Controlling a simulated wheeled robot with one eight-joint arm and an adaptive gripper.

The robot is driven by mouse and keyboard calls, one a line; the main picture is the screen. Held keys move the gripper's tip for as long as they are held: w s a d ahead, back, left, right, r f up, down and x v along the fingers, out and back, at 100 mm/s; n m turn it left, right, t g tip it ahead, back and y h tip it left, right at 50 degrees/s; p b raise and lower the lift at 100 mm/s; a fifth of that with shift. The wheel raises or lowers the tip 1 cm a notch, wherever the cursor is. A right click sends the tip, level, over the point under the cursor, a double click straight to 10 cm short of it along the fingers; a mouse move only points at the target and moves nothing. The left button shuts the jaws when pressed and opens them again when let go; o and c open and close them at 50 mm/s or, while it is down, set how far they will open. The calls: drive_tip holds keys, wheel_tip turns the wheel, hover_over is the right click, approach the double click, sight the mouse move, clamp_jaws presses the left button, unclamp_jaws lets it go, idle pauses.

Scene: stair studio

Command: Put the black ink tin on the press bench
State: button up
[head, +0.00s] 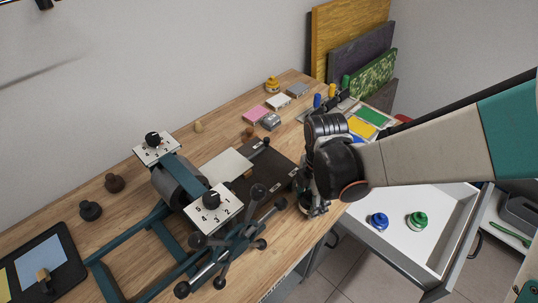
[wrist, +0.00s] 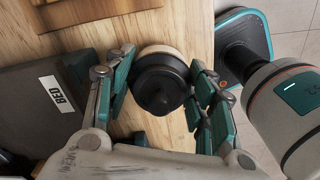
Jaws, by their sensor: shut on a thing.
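My gripper (head: 316,207) is at the front edge of the wooden press bench (head: 285,85), right of the press. In the wrist view its fingers (wrist: 163,92) are closed on both sides of the black ink tin (wrist: 160,88), which has a black knobbed lid and a pale rim. Bench wood shows around the tin. I cannot tell whether its base touches the wood. In the head view the tin is mostly hidden by my gripper.
The press (head: 180,185), with black-knobbed handles, stands left of my gripper; its bed, labelled BED (wrist: 63,93), is close by. An open white drawer (head: 455,225) holds a blue tin (head: 378,221) and a green tin (head: 417,221). Small blocks and tins lie further back.

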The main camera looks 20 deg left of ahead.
drive_tip(key=shift+s+f+b, duration=0.15)
drive_tip(key=shift+f+b, duration=0.25)
drive_tip(key=shift+f, duration=0.6)
drive_tip(key=shift+f, duration=0.15)
drive_tip(key=o, duration=1.3)
drive_tip(key=shift+o, duration=0.2)
wheel_tip(320, 180, up, 12)
drive_tip(key=p, duration=0.8)
